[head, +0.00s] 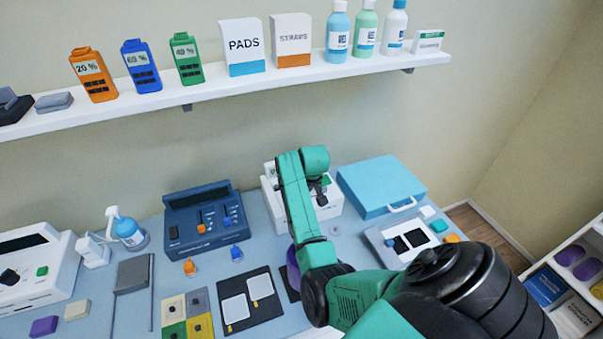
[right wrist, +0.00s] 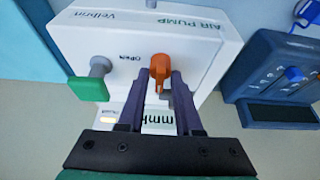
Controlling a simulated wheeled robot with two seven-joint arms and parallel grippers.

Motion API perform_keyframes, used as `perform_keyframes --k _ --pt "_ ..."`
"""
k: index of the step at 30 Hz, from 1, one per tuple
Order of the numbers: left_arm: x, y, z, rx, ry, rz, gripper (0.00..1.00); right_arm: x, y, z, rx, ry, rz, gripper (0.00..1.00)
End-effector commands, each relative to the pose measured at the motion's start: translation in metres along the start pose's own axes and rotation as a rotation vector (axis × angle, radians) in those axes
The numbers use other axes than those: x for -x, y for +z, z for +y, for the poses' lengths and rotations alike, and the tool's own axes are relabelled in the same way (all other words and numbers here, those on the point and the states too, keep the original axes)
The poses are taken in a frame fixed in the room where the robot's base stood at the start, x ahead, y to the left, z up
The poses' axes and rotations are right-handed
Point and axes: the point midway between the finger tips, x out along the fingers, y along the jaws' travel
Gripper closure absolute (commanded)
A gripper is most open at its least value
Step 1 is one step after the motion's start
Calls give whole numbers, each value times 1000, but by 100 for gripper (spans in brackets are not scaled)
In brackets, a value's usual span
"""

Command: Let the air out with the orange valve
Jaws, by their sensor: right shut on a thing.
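In the head view the pump (head: 332,212) stands at the back of the table, largely hidden behind my right arm. The orange valve (right wrist: 159,64) sticks out of its face beside the word "OPEN". My right gripper (right wrist: 159,78) is shut on the orange valve, one dark finger on each side. In the head view the valve and fingertips are hidden. My left gripper is not in view.
A green-ended knob (right wrist: 89,88) sticks out of the pump near the valve. A dark blue device (head: 205,222) stands left of the pump, and a light blue case (head: 380,185) lies to its right. A loaded shelf (head: 220,90) runs above.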

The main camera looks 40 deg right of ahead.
Motion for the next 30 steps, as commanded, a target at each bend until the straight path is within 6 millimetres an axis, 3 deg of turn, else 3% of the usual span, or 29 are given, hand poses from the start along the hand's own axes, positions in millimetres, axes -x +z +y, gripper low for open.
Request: perform_keyframes --k 14,15,16,25,30 --pt "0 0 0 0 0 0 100 4 -6 2 17 -3 17 100" --pt "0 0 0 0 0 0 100 4 -6 2 17 -3 17 63" --pt "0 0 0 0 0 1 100 4 -6 2 17 -3 17 57" --pt "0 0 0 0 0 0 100 2 -2 1 16 -5 7 57" --pt "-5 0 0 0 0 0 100 17 -2 0 16 -6 9 57"
